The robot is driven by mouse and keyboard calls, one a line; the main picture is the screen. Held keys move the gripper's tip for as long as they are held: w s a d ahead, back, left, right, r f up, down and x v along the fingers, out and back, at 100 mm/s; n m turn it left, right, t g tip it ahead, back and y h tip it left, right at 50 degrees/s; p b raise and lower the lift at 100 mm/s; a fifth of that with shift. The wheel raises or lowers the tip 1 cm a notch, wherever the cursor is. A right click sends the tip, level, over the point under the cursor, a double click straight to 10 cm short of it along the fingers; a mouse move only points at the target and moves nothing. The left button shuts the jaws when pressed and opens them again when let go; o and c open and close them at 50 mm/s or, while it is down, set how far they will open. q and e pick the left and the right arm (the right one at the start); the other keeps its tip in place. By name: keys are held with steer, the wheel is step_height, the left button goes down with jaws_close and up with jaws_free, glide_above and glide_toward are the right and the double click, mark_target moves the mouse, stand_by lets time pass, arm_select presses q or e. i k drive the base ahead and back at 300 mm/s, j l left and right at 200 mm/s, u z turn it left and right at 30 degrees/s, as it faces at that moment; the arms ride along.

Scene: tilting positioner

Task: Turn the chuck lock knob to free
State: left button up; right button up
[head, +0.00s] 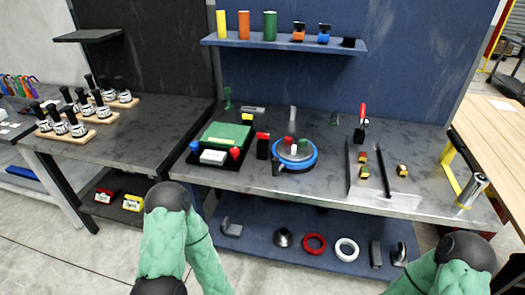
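A round device with a blue ring (313,161) stands on the middle of the grey workbench (250,183); it looks like the positioner with its chuck. Small red, white and green parts show on or just behind its top. A dark part sticks out at its front left. I cannot tell which part is the chuck lock knob, nor how it is turned. My green-sleeved arms show at the bottom, one left of centre and one at the right corner, both apart from the device. Neither gripper's fingers are in view.
A green-topped fixture (226,132) with red and blue knobs stands left of the device. A tray (378,187) with small blocks and a yellow bracket (465,192) are to the right. A shelf (285,43) with coloured cylinders hangs behind. The bench's front strip is mostly clear.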

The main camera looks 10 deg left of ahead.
mark_target(264, 137)
steer(key=i+j+u, duration=0.15)
steer(key=j, duration=0.35)
steer(key=i+j+u, duration=0.1)
steer(key=i+j, duration=0.3)
steer(key=i+j+u, duration=0.15)
steer(key=j, duration=0.35)
steer(key=i, duration=0.1)
